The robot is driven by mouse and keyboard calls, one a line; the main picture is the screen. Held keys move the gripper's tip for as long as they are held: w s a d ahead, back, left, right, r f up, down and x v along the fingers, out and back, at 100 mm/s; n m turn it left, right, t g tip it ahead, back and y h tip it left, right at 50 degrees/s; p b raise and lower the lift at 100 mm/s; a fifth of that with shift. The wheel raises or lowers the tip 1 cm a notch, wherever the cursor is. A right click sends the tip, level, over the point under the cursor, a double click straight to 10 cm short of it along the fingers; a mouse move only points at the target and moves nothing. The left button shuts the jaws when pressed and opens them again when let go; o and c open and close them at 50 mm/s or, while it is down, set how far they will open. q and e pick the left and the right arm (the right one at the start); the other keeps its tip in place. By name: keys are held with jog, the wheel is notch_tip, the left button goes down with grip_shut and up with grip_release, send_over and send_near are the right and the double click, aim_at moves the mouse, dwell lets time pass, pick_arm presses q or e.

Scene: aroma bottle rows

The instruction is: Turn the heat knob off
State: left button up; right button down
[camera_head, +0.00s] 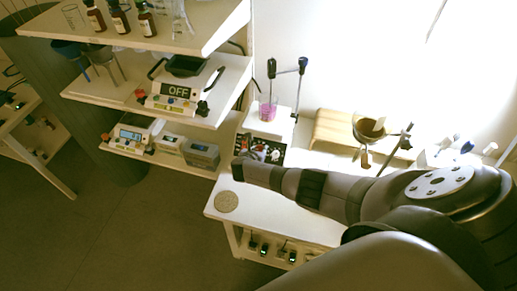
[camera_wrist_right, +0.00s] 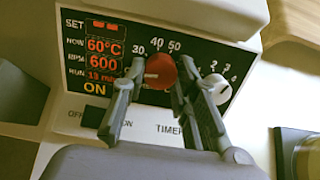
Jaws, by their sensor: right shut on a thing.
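The hotplate stirrer's control panel (camera_head: 262,149) faces me on the white bench; in the right wrist view its display (camera_wrist_right: 102,60) reads 60°C, 600 and ON. The red knob (camera_wrist_right: 160,71) sits below a dial scale with 30, 40 and 50. My right gripper (camera_wrist_right: 159,78) has its fingertips on either side of the red knob and is shut on it. In the head view my right gripper (camera_head: 238,168) reaches the panel's left side, and the knob is hard to make out. My left gripper is not in view.
A white knob (camera_wrist_right: 216,92) is close to the right finger. A beaker of pink liquid (camera_head: 267,108) stands on the stirrer beside a stand with clamps. Another device marked OFF (camera_head: 176,91) sits on the left shelf. A round pale disc (camera_head: 226,202) lies on the bench.

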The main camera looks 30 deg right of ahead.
jog(key=shift+f, duration=0.1)
jog(key=c, duration=1.3)
grip_release()
jog(key=shift+s+a, duration=0.1)
jog(key=v, duration=1.2)
